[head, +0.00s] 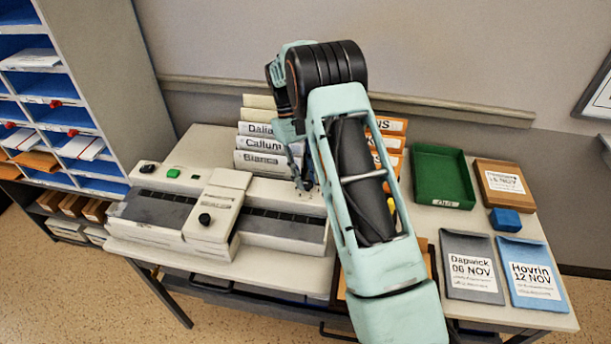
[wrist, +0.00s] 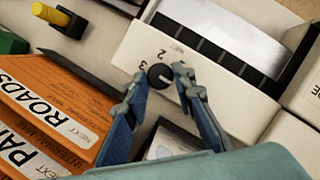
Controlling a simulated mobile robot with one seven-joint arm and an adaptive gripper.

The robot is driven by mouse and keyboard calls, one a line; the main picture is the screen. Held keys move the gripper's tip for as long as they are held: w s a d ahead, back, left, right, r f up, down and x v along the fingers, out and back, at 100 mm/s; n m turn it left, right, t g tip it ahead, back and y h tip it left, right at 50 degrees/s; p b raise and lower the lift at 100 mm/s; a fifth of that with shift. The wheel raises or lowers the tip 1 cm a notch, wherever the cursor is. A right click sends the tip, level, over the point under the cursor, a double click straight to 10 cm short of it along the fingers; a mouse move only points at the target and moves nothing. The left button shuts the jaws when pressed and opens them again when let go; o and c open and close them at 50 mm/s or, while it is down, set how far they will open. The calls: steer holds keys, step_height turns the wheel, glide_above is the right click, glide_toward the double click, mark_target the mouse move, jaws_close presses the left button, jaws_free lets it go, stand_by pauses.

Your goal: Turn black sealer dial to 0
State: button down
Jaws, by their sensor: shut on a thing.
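The black dial (wrist: 161,77) sits on the cream end panel of the sealer (wrist: 145,45). The printed numbers 2 and 3 show beside its rim; other markings are hidden or too small, and I cannot tell the exact setting. My gripper (wrist: 160,79) has one fingertip on each side of the dial and is shut on it.
A second unit with black knobs (head: 204,219) and a green button (head: 173,174) stands at left. Upright folders (head: 262,161) stand behind my gripper. Orange folders (wrist: 62,105) are close to my fingers. A green tray (head: 442,203) and a blue block (head: 505,220) lie at right.

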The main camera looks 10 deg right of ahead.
steer(key=c, duration=1.6)
jaws_free()
steer(key=v, duration=1.2)
steer(key=shift+w+a, duration=0.1)
